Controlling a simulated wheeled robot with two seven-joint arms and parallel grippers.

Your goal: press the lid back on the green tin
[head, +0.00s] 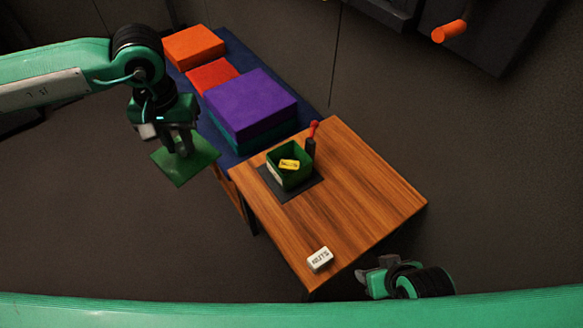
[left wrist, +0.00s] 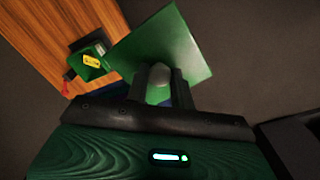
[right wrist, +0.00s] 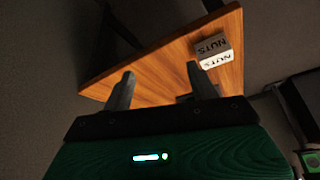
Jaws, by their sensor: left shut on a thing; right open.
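The open green tin (head: 290,166) stands on a dark mat (head: 302,189) on the wooden table (head: 355,190), with a yellow labelled block (head: 289,165) showing inside it. My left gripper (head: 182,150) is shut on the green square lid (head: 186,168) and holds it out to the left of the table, away from the tin. In the left wrist view the lid (left wrist: 182,45) hangs from the fingers by a grey knob (left wrist: 159,82). My right gripper (right wrist: 163,92) is open and empty near the table's front edge; in the head view its fingers show small at the lower right.
A white box marked NUTS (head: 320,258) lies near the table's front corner; it also shows in the right wrist view (right wrist: 213,52). A red-topped dark tool (head: 311,138) stands behind the tin. Purple (head: 248,103) and orange (head: 194,47) blocks lie behind. The table's right half is clear.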

